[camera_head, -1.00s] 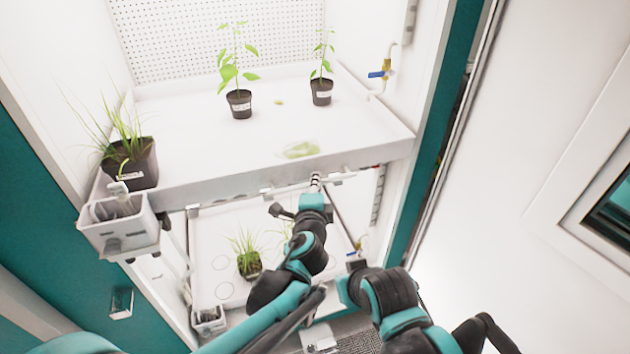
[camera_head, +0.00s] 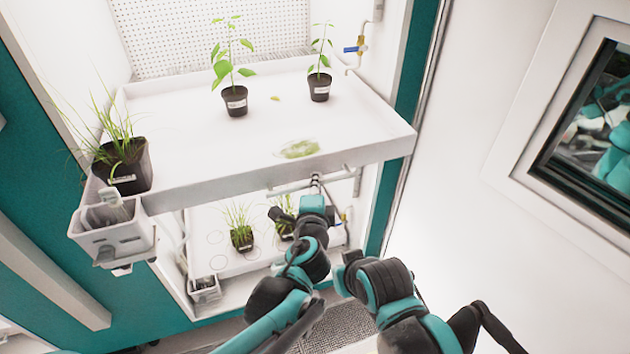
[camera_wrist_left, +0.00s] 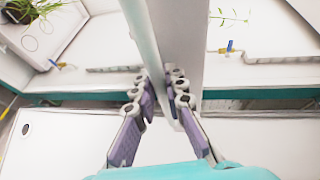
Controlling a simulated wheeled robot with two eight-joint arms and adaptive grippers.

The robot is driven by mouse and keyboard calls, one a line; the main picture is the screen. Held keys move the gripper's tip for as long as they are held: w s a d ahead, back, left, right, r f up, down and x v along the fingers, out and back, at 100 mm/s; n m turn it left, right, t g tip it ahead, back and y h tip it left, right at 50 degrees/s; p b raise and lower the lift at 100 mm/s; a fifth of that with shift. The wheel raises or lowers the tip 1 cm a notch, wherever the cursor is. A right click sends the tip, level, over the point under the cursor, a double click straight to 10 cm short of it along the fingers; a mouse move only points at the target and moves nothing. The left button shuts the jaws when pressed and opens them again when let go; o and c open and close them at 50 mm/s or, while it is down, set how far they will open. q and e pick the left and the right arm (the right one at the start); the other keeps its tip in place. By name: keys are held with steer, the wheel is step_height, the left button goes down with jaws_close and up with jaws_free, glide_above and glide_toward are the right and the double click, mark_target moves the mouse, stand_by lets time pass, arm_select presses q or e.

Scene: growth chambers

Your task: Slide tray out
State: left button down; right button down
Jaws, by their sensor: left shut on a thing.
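The upper white tray (camera_head: 185,193) is partly out of the chamber, its front jutting past the opening. It has a handle bar (camera_head: 285,191) along its front. My left gripper (camera_head: 316,181) is at this bar, mostly hidden by its own arm. In the left wrist view my left gripper (camera_wrist_left: 160,97) has its fingers closed around the pale bar (camera_wrist_left: 143,42), beside the tray's front wall (camera_wrist_left: 182,50). My right arm shows at lower right in the head view, but its gripper is not in view.
On the tray stand a grassy pot (camera_head: 122,168) at the front left and two leafy pots (camera_head: 236,102) (camera_head: 320,88). A white caddy (camera_head: 112,232) hangs at its left corner. A lower shelf (camera_head: 208,245) holds grass pots. A wall window (camera_head: 590,130) is at right; floor there is clear.

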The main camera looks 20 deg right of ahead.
arm_select(q)
steer(key=shift+s, duration=0.6)
arm_select(e)
steer(key=shift+s, duration=0.4)
arm_select(q)
steer(key=c, duration=1.6)
jaws_free()
steer(key=shift+o, duration=0.2)
steer(key=v, duration=0.7)
steer(key=shift+s, duration=0.25)
